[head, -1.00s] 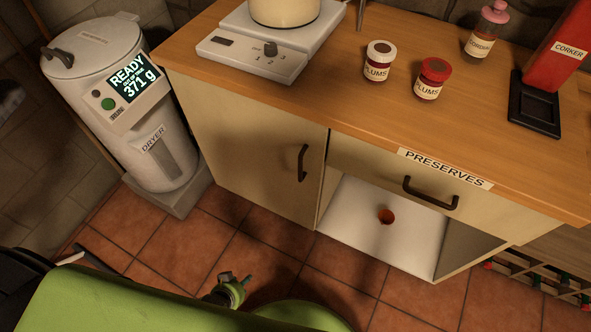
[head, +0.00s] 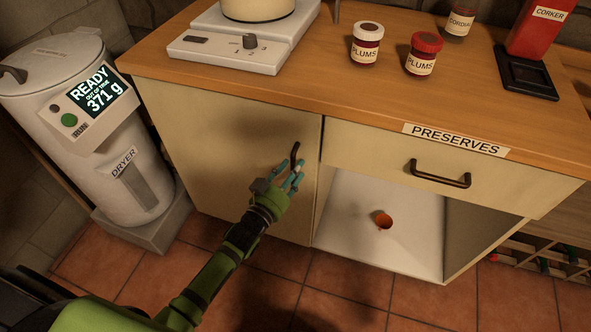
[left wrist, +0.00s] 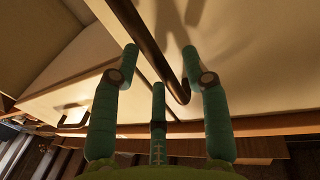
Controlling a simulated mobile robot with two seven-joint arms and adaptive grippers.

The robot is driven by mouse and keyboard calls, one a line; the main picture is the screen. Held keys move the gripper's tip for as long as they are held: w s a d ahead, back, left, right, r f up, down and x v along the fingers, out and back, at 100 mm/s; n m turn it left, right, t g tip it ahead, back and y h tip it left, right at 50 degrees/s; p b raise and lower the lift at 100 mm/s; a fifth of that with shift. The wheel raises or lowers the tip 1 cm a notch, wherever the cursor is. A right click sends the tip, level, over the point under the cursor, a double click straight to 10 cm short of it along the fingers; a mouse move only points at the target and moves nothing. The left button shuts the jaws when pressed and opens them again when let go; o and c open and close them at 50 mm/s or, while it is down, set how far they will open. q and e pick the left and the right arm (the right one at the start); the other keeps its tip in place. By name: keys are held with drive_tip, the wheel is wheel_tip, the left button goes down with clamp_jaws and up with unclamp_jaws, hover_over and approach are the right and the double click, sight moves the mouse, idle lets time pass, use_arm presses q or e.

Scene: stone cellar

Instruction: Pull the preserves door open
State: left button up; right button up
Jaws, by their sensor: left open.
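The cream cabinet door (head: 215,135) is shut, flush with the cabinet front. Its dark bar handle (head: 295,152) stands upright near the door's right edge. My left gripper (head: 291,171) is open at the lower part of this handle. In the left wrist view the handle (left wrist: 164,68) runs between the spread teal fingers of my gripper (left wrist: 158,62); I cannot tell whether any finger touches it. The PRESERVES label (head: 455,139) is on the counter's front edge, above a drawer to the right of the door. My right gripper is not in view.
The dryer (head: 110,150) stands left of the cabinet. Jars (head: 367,45) and a hotplate (head: 235,48) stand on the counter (head: 320,90). Tiled floor in front is clear.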

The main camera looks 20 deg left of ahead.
use_arm(q)
drive_tip(key=shift+w+d, duration=0.2)
drive_tip(key=shift+w, duration=0.4)
clamp_jaws()
drive_tip(key=shift+s, duration=0.15)
